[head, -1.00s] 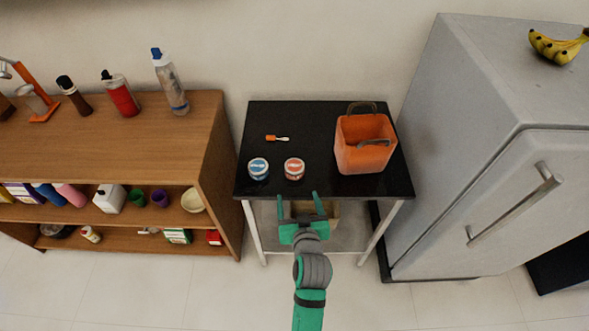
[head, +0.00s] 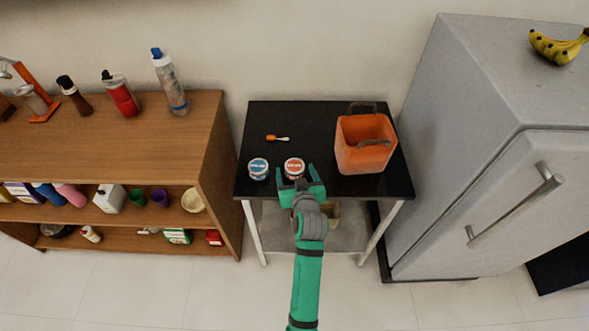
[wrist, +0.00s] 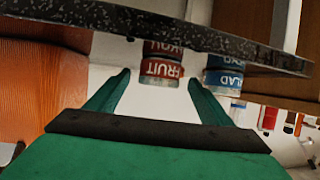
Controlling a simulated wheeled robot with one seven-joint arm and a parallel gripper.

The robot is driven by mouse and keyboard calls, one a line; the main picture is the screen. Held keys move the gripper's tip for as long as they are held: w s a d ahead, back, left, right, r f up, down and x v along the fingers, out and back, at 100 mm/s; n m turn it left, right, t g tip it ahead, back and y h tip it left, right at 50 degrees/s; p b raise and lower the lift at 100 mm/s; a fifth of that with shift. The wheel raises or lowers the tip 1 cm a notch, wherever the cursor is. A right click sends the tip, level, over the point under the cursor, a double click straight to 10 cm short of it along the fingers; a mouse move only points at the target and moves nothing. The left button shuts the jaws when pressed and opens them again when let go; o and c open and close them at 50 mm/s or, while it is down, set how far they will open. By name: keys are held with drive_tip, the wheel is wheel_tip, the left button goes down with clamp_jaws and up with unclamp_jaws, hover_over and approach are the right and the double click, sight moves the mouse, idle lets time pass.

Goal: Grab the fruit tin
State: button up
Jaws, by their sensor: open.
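The fruit tin (head: 294,163) is a small round tin with a red and white top, standing near the front edge of the black table (head: 225,190). In the wrist view, which looks upside down, its red label (wrist: 161,68) reads FRUIT. My gripper (head: 296,172) is open and empty at the table's front edge, its fingers pointing at the tin. In the wrist view my gripper (wrist: 159,79) has one finger on each side of the tin in the picture. I cannot tell whether the fingertips reach around it. A blue tin (head: 258,165) stands to its left.
An orange container (head: 362,148) with a handle stands at the table's right. An orange-and-white brush-like item (head: 277,138) lies behind the tins. A wooden shelf (head: 215,130) stands left and a grey fridge (head: 450,150) right. The back left tabletop is clear.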

drive_tip(key=shift+x, duration=1.45)
drive_tip(key=shift+c, duration=0.3)
drive_tip(key=c, duration=1.2)
drive_tip(key=shift+r, duration=0.1)
